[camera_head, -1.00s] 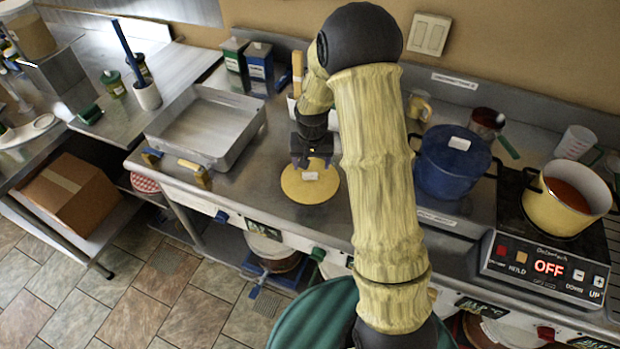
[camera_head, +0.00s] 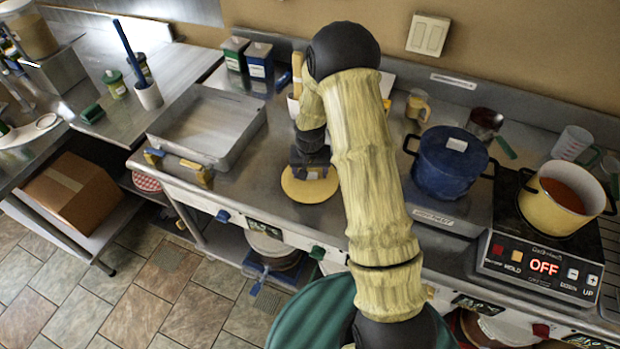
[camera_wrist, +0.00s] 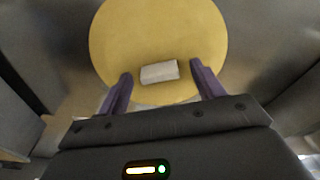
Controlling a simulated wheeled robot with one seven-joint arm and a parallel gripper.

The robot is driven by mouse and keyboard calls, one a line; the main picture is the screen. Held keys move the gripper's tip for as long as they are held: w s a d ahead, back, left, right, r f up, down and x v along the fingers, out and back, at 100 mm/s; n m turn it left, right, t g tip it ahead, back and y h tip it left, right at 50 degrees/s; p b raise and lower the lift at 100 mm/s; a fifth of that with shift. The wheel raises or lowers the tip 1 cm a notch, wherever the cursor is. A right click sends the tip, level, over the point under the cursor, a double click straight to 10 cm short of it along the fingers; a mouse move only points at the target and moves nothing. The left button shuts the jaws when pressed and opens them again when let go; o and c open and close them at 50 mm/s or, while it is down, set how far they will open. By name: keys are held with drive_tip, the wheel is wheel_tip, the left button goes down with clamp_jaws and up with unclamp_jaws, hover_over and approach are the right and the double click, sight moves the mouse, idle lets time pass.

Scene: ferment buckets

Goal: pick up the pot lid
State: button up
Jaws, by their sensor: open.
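The pot lid is a flat yellow disc (camera_head: 312,190) lying on the steel counter, left of my arm in the head view. In the wrist view the lid (camera_wrist: 158,40) fills the upper middle, with a pale grey block-like handle (camera_wrist: 159,71) near its lower part. My gripper (camera_head: 311,172) is above the lid and covers part of it in the head view. In the wrist view my gripper (camera_wrist: 160,84) is open, with one purple finger on each side of the handle and a gap on both sides. Whether the fingertips touch the lid I cannot tell.
A steel tray (camera_head: 188,150) stands to the left on the counter. A blue pot (camera_head: 449,176) stands to the right, and a yellow pot (camera_head: 551,215) with red-brown contents sits on a cooker (camera_head: 543,266) reading OFF. Green and blue tins (camera_head: 259,68) stand behind.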

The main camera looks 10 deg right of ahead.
sight(310, 174)
drive_tip(key=c, duration=1.1)
drive_tip(key=shift+s, duration=0.1)
drive_tip(key=shift+r, duration=0.55)
wheel_tip(310, 174, up, 9)
drive_tip(key=shift+f+b, duration=0.1)
drive_tip(key=shift+b, duration=0.9)
